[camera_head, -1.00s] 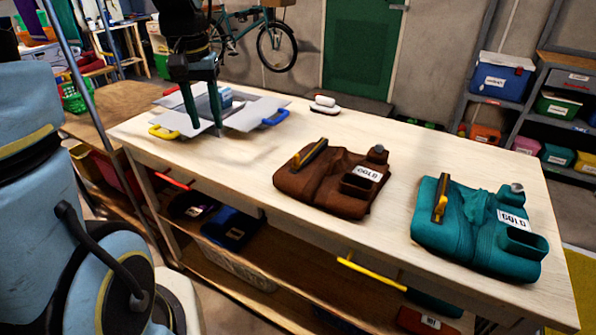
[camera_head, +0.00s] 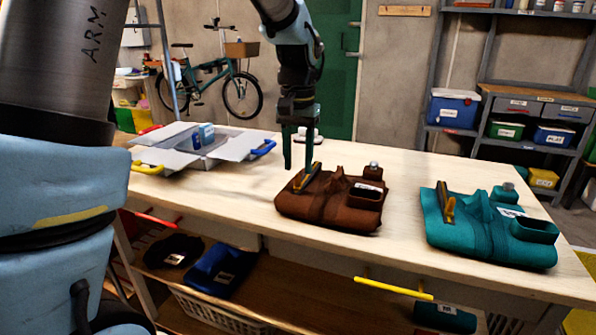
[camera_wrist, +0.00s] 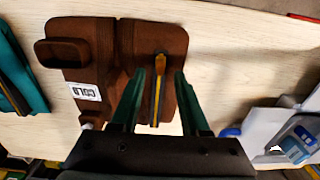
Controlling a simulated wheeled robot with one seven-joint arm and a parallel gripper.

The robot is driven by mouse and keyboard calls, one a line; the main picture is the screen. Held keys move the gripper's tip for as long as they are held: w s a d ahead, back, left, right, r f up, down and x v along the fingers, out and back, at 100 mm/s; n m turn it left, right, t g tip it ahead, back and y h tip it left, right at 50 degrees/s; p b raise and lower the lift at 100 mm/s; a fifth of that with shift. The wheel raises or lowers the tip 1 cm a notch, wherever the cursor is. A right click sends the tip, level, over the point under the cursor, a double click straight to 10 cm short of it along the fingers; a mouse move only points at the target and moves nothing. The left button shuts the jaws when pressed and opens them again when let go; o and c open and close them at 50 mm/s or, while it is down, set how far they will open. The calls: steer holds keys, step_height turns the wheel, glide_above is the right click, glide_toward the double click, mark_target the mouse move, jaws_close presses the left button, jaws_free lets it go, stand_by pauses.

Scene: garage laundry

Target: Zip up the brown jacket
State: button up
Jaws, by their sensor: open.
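The brown jacket (camera_head: 328,203) lies on the wooden table, with a yellow-and-dark zipper pull (camera_head: 307,177) standing near its left edge and a pocket-like opening on its right. In the wrist view the jacket (camera_wrist: 100,55) shows a label reading "COLD", and the yellow pull (camera_wrist: 158,88) lies between my fingers. My gripper (camera_head: 299,168) is open and points down just above the pull. In the wrist view its two green fingers (camera_wrist: 152,82) stand either side of the pull, apart from it. I cannot tell the exact height gap.
A teal jacket (camera_head: 485,225) of the same form lies to the right on the table. An open grey box (camera_head: 180,155) with yellow and blue handles stands to the left. The front middle of the tabletop is clear.

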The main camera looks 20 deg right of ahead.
mark_target(298, 175)
steer(key=shift+f, duration=1.5)
jaws_close()
steer(key=shift+w, duration=0.1)
